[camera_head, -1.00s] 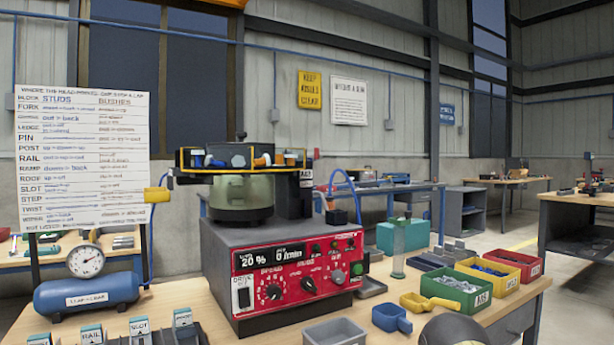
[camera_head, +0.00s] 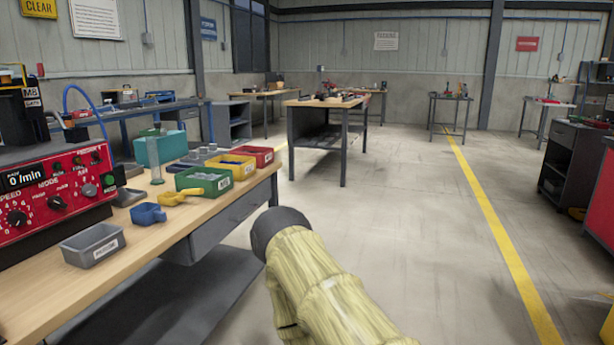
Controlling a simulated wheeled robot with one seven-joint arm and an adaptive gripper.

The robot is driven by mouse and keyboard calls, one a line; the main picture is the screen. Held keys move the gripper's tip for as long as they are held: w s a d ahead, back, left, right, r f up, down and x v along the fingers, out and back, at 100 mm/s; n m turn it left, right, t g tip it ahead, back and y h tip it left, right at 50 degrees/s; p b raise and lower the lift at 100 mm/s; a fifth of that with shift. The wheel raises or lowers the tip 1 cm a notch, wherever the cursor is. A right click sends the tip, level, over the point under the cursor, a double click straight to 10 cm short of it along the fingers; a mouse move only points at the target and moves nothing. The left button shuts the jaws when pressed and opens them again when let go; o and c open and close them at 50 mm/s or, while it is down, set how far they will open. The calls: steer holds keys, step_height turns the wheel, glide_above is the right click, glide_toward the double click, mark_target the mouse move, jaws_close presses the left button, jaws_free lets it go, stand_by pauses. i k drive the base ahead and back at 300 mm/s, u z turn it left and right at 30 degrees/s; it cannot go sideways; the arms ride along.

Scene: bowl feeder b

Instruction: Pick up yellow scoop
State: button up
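The yellow scoop (camera_head: 176,198) lies on the wooden workbench (camera_head: 128,255), in front of the green bin (camera_head: 205,182). Its handle points right, towards the bench's right edge. A blue scoop (camera_head: 148,214) lies just left of and nearer than it. My arm, in a pale yellow sleeve with a dark rounded joint, shows at the bottom middle, right of the bench and apart from the scoop. My gripper is out of the picture.
A grey tray (camera_head: 93,244) sits near the bench front, beside the red control box (camera_head: 50,190). Yellow (camera_head: 231,167) and red (camera_head: 253,155) bins stand behind the green one. Open floor (camera_head: 420,230) lies right of the bench.

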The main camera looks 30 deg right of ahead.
mark_target(170, 198)
steer(key=z, duration=0.3)
steer(key=k, duration=0.7)
steer(key=z, duration=1.15)
steer(key=i, duration=1.8)
steer(key=u, duration=1)
steer(key=i, duration=0.3)
steer(key=u, duration=0.35)
